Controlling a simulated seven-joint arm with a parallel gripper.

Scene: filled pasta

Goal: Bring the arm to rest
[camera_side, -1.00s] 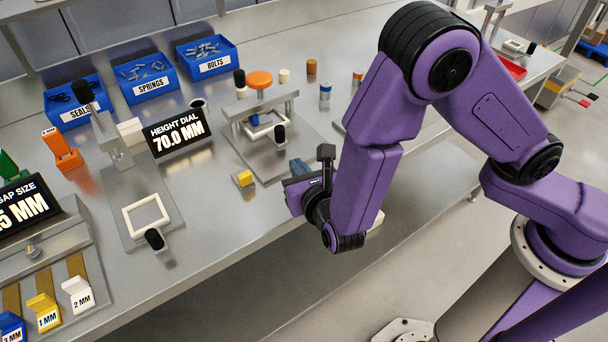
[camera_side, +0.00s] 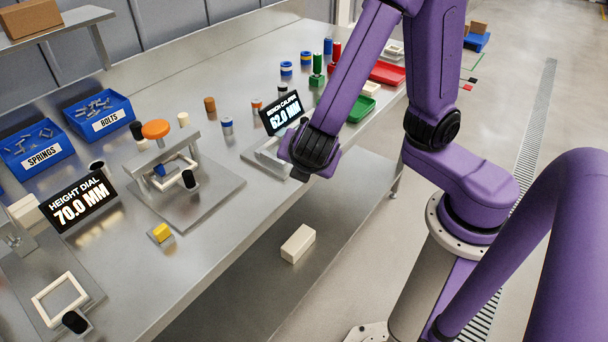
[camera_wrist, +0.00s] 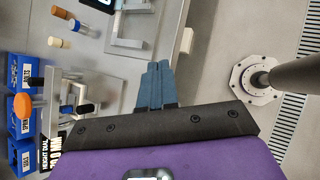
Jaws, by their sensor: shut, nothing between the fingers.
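My gripper shows in the wrist view (camera_wrist: 153,85) as two blue-grey fingers pressed together with nothing between them. They hang over the front edge of the steel workbench (camera_side: 212,262). In the side view the fingers are hidden behind my purple wrist, which is near the bench's front edge, beside the display reading 62.0 MM (camera_side: 282,113). My arm is bent and raised above the floor side of the bench.
A press fixture with an orange knob (camera_side: 155,129), a 70.0 MM display (camera_side: 79,202) and a small yellow block (camera_side: 161,233) stand on the bench. A white block (camera_side: 298,243) lies on the lower shelf. Blue bins (camera_side: 97,115) and a red tray (camera_side: 387,73) stand farther back.

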